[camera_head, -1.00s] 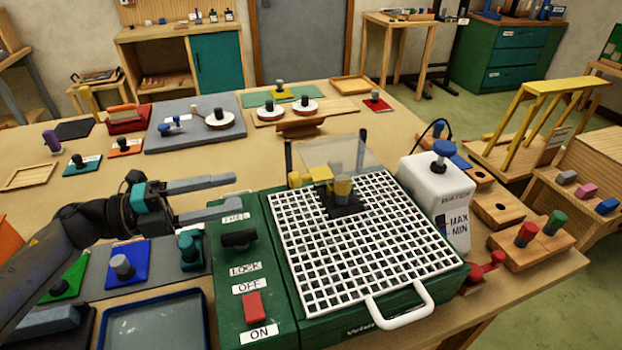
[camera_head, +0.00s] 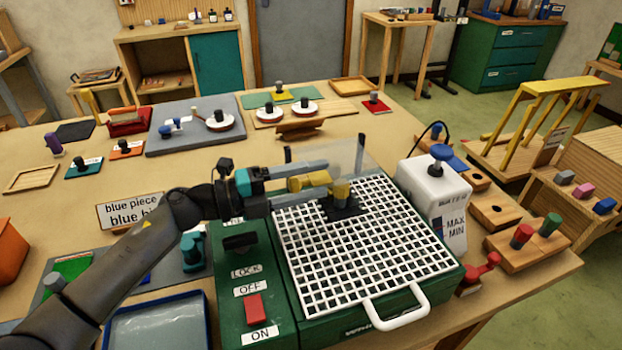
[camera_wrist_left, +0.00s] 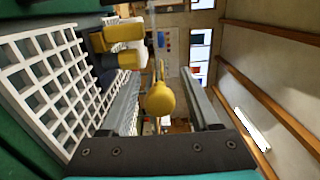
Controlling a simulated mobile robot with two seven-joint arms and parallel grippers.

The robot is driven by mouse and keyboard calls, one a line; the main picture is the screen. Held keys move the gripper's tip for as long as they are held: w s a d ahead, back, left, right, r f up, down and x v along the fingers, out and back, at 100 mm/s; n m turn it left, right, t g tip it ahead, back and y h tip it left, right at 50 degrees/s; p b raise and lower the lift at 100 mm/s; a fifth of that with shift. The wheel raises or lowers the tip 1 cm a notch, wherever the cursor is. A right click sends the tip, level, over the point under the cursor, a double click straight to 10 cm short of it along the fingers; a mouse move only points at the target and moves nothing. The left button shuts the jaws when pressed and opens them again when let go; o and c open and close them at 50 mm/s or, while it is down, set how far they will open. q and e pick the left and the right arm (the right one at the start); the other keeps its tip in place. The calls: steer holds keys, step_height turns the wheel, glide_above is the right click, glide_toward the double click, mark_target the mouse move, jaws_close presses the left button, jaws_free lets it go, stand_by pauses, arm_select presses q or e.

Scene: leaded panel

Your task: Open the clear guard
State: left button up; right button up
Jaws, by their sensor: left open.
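The clear guard (camera_head: 348,155) is a see-through upright panel at the back of the white grid on the green machine (camera_head: 318,325). Its yellow knob (camera_head: 312,180) sticks out to the left, beside a yellow block on a black base (camera_head: 343,208). My left gripper (camera_head: 329,178) reaches in from the left, open, with one finger on each side of the knob. In the left wrist view the round yellow knob (camera_wrist_left: 160,98) sits between the two fingers, seemingly apart from both. My right gripper is not in view.
The white grid (camera_head: 370,250) lies directly below and in front of the fingers. A white water container (camera_head: 435,195) stands right of the machine. A black lever (camera_head: 240,242) and red switch (camera_head: 254,308) are on the machine's left panel. A sign (camera_head: 128,212) stands behind my arm.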

arm_select(q)
jaws_close()
stand_by(0.5)
stand_by(0.9)
